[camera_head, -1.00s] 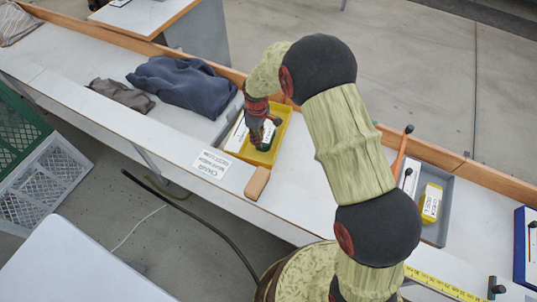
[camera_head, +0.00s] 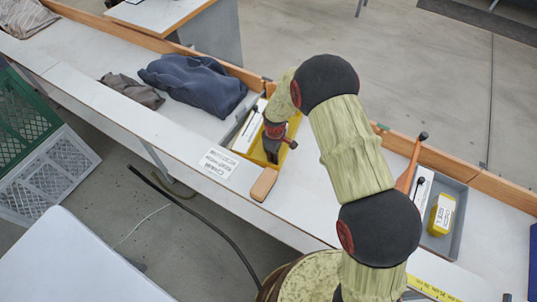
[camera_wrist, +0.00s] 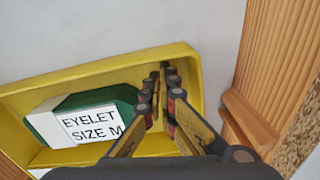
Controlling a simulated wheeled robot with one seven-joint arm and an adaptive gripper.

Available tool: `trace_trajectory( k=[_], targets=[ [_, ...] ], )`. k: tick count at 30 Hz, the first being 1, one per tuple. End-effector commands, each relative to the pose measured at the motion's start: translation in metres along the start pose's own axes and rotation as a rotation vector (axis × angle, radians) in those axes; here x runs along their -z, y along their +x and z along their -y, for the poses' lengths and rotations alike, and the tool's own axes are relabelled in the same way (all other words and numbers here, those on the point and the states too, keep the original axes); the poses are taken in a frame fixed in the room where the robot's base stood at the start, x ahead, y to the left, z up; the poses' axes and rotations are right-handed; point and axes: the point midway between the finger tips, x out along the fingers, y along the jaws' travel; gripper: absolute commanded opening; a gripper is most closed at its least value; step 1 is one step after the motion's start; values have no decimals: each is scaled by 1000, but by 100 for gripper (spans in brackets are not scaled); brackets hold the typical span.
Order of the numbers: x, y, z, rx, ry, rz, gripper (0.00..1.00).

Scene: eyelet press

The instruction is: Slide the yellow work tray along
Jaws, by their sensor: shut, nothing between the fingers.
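The yellow work tray (camera_head: 294,127) lies on the white bench, partly hidden by my gripper and wrist. In the wrist view the tray (camera_wrist: 95,68) fills the lower left, with a green and white box (camera_wrist: 84,117) labelled "EYELET SIZE M" lying in it. My gripper (camera_head: 271,157) is shut and empty, reaching down into the tray. In the wrist view its fingertips (camera_wrist: 163,72) lie beside the box's end, near the tray's corner and right wall. I cannot tell whether they touch the wall.
A printed card (camera_head: 218,163) and wooden block (camera_head: 264,184) lie in front. A blue cloth (camera_head: 195,83) is further left. Bare bench lies right, before another grey tray (camera_head: 457,215). A wooden ledge (camera_head: 390,141) runs behind.

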Motion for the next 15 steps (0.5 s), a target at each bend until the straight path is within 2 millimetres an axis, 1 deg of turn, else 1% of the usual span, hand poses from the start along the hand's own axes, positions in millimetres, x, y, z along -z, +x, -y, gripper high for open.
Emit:
trace_trajectory(
  k=[1,4,15],
  targets=[
    [-4,1,0,1,1,1,0],
    [-8,0,0,0,0,0,0],
    [-10,0,0,1,0,1,0]
  ],
)
